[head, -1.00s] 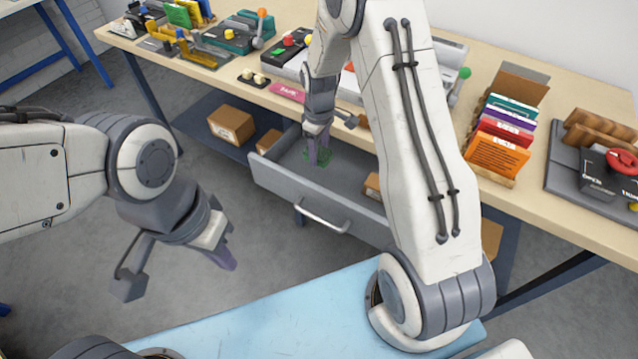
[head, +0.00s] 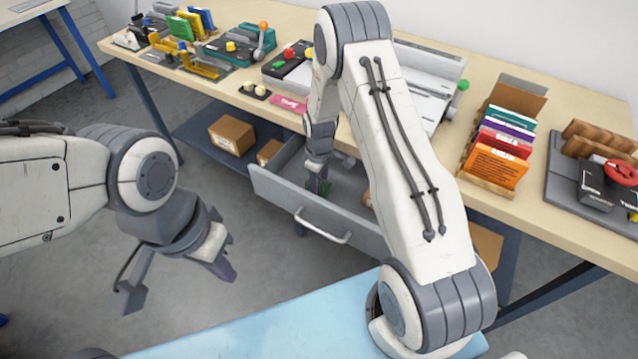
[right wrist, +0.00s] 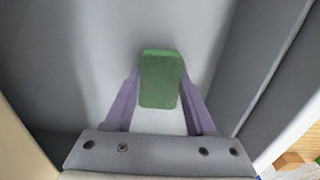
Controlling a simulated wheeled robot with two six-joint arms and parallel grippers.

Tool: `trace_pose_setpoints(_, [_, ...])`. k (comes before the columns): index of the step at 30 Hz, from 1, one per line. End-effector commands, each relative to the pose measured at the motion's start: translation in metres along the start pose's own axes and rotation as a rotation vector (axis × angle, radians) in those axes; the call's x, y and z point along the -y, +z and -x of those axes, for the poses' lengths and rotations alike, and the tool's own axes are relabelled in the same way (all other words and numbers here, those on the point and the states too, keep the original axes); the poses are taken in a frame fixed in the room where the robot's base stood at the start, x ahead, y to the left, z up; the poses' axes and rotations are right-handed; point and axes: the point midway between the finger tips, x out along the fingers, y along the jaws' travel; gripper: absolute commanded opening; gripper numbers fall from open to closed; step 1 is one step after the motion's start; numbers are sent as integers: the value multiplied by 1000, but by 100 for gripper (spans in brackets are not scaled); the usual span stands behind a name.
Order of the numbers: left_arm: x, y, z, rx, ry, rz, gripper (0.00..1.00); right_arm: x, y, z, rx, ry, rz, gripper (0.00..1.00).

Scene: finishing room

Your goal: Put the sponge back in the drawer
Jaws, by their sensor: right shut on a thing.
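The green sponge (right wrist: 160,80) is between the purple fingers of my right gripper (right wrist: 160,95) in the right wrist view. My left gripper (head: 178,280) is open and empty, over the floor to the left of the drawer.
The drawer hangs under a wooden workbench (head: 400,150) holding tools, a card rack (head: 500,140) and a dark grey board (head: 560,180). Cardboard boxes (head: 231,135) stand on the shelf below. A light blue surface (head: 280,325) is in front.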

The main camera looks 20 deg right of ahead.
Motion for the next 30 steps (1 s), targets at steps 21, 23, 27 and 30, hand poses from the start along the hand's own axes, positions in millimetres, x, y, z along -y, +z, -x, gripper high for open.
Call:
trace_pose_setpoints(21, [0, 0, -1, 0, 0, 0, 0, -1, -1, 35, -4, 4, 0, 86])
trace_pose_setpoints(23, [0, 0, -2, 0, 0, 0, 0, -1, -1, 49, -5, 4, 0, 86])
trace_pose_setpoints(27, [0, 0, -3, 0, 0, 0, 0, 0, -1, 79, -4, 3, 0, 86])
trace_pose_setpoints(30, [0, 0, -4, 0, 0, 0, 0, 0, -1, 97, -3, 3, 0, 86])
